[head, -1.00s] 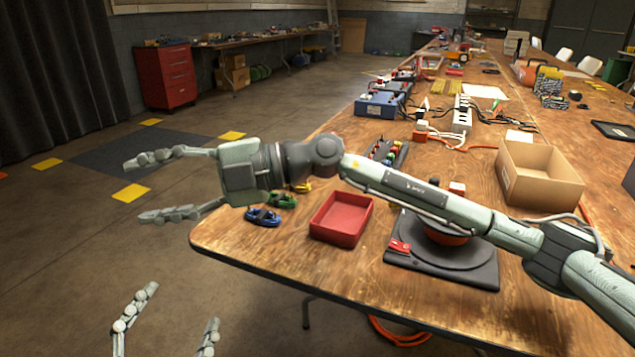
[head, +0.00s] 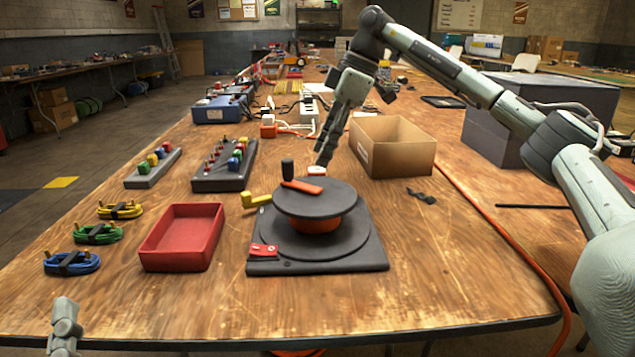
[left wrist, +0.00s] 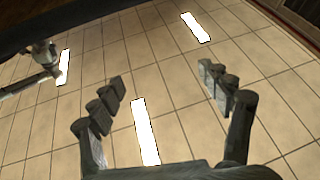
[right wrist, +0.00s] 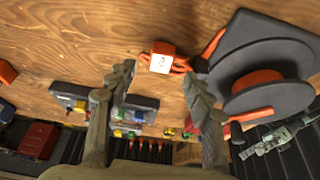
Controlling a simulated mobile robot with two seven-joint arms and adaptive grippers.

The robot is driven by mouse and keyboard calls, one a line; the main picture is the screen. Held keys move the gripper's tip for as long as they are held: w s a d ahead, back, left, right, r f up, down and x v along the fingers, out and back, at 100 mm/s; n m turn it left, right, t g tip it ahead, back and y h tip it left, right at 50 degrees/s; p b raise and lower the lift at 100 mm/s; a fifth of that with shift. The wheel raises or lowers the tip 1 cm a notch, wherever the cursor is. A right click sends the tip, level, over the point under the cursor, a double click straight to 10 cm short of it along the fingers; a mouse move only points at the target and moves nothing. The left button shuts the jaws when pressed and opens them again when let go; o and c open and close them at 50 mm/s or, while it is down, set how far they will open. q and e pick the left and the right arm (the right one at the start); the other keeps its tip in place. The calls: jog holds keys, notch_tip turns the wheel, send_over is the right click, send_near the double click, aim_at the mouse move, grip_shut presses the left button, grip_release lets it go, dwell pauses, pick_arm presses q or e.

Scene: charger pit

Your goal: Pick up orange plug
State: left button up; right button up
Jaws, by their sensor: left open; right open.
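The orange plug (head: 317,171), with a white face, lies on the table just behind the cable reel (head: 315,200). In the right wrist view the plug (right wrist: 161,58) shows near and between the fingertips, with an orange cable running towards the reel. My right gripper (head: 328,152) points down behind the reel, close to the plug; its fingers are open and empty. In the head view its fingers overlap, so contact is unclear. My left gripper (left wrist: 162,88) is open and empty, facing ceiling tiles and lights; part of it shows at the head view's lower left.
A red tray (head: 182,238) and several coiled cables stand left of the reel. A cardboard box (head: 392,148) is right of my right gripper. The table's front edge is clear.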

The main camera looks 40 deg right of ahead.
aim_at(313, 169)
jog(key=b+x, duration=0.1)
jog(key=x, duration=0.4)
jog(key=shift+w+a+f, duration=0.1)
jog(key=shift+a, duration=0.05)
pick_arm(q)
jog(key=shift+s+a+r+t+h, duration=0.2)
jog(key=shift+s+a+r+t, duration=0.15)
jog(key=shift+r+t, duration=0.25)
jog(key=shift+s+a+r+t+h, duration=0.2)
jog(key=shift+s+r+t, duration=0.2)
jog(key=shift+r, duration=0.25)
pick_arm(e)
jog(key=shift+c, duration=0.4)
pick_arm(q)
jog(key=shift+w, duration=0.1)
pick_arm(e)
grip_shut()
